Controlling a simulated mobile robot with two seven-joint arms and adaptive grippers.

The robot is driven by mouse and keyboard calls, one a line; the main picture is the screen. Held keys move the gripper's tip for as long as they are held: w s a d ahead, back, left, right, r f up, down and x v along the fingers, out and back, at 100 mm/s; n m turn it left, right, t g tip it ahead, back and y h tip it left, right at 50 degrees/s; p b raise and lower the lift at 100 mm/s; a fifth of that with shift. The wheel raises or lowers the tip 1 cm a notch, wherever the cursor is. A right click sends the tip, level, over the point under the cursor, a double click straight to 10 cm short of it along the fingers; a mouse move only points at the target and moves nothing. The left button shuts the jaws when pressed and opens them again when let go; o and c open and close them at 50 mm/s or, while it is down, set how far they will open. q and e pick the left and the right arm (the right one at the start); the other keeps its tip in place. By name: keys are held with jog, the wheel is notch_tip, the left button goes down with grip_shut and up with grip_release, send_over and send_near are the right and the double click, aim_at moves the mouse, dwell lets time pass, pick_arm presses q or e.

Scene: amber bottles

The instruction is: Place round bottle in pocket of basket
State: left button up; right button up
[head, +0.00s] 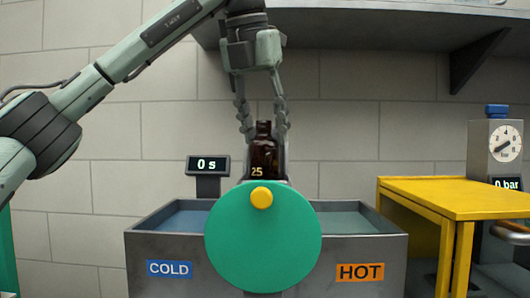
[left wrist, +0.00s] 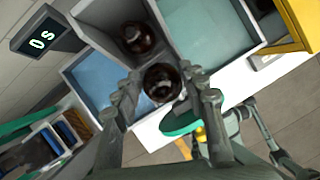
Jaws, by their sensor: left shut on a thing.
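A dark amber round bottle (head: 263,150) marked 25 stands upright between the two fingers of my left gripper (head: 263,132), which is shut on it. Its lower part is hidden behind a green disc (head: 263,250) with a yellow knob. In the left wrist view the same bottle (left wrist: 162,85) shows from above between the fingertips. A second amber bottle (left wrist: 138,38) stands beside it in the grey strip between the blue bath and the green bath. I cannot clearly make out the basket or its pockets.
The cold bath (head: 168,222) is left and the hot bath (head: 345,222) right. A display (head: 209,165) reads 0 s. A yellow stand (head: 450,198) and a gauge (head: 502,143) are at the right. A grey shelf (head: 385,27) hangs above.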

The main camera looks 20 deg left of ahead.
aim_at(263, 138)
pick_arm(q)
jog(key=shift+w+f, duration=0.15)
jog(key=shift+f, duration=0.15)
notch_tip(263, 138, down, 3)
jog(key=shift+f, duration=0.3)
jog(key=o, duration=1.3)
jog(key=shift+o, duration=0.2)
pick_arm(e)
jog(key=shift+f, duration=0.2)
